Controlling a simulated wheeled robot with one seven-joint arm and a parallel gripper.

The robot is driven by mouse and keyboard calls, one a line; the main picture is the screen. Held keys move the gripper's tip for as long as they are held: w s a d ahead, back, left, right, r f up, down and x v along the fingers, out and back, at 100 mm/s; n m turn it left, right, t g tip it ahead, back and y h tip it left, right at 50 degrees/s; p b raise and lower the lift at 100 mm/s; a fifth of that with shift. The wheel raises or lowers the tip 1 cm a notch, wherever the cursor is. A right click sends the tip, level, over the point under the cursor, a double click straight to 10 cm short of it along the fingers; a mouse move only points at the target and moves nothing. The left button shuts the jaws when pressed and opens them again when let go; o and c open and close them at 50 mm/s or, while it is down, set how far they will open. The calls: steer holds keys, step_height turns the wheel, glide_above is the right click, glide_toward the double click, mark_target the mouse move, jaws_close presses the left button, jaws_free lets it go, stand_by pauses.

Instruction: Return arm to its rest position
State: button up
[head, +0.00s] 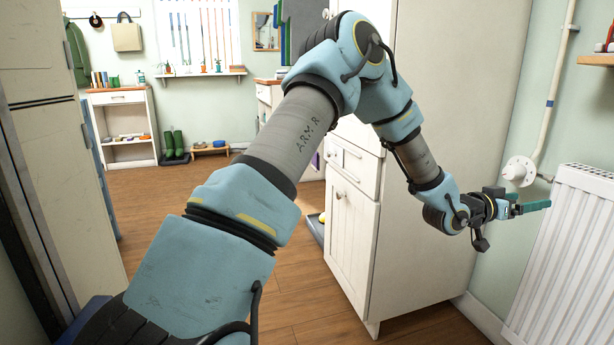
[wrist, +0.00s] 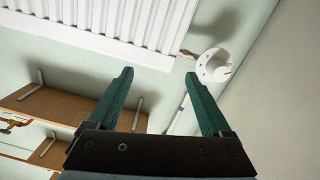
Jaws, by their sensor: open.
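My arm reaches from the lower left up over the middle of the head view and down to the right. The white fitting (wrist: 213,66) lies beyond the right fingertip in that view. Contact with the radiator or fitting cannot be told.
A white radiator (head: 570,262) stands by the right wall, with a white pipe (head: 550,95) above it. A tall white cabinet (head: 450,110) stands close behind my forearm. A wooden shelf (head: 598,60) is at the upper right. Open wooden floor (head: 170,215) lies to the left.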

steer(key=w+a+f+n+t+y, duration=0.1)
steer(key=w+a+f+n+y, duration=0.2)
steer(key=a, duration=0.8)
steer(key=w+a+f+t+y, duration=0.1)
steer(key=w+a+y, duration=0.3)
steer(key=a, duration=0.7)
steer(key=w+a+f+n+y, duration=0.25)
steer(key=a+y, duration=0.25)
steer(key=a, duration=0.6)
steer(key=s+a+n+g+y, duration=0.25)
steer(key=s+a, duration=0.55)
steer(key=a, duration=0.5)
steer(key=s+a+n+g+y, duration=0.2)
steer(key=s+a+n+y, duration=0.15)
steer(key=s+a, duration=0.7)
step_height(320, 180, up, 30)
steer(key=w+a+p, duration=0.2)
steer(key=p, duration=2.7)
steer(key=shift+w+h, duration=0.2)
steer(key=shift+h, duration=0.2)
steer(key=shift+o, duration=0.6)
steer(key=shift+a+p, duration=0.1)
steer(key=shift+p, duration=0.3)
steer(key=shift+o, duration=0.8)
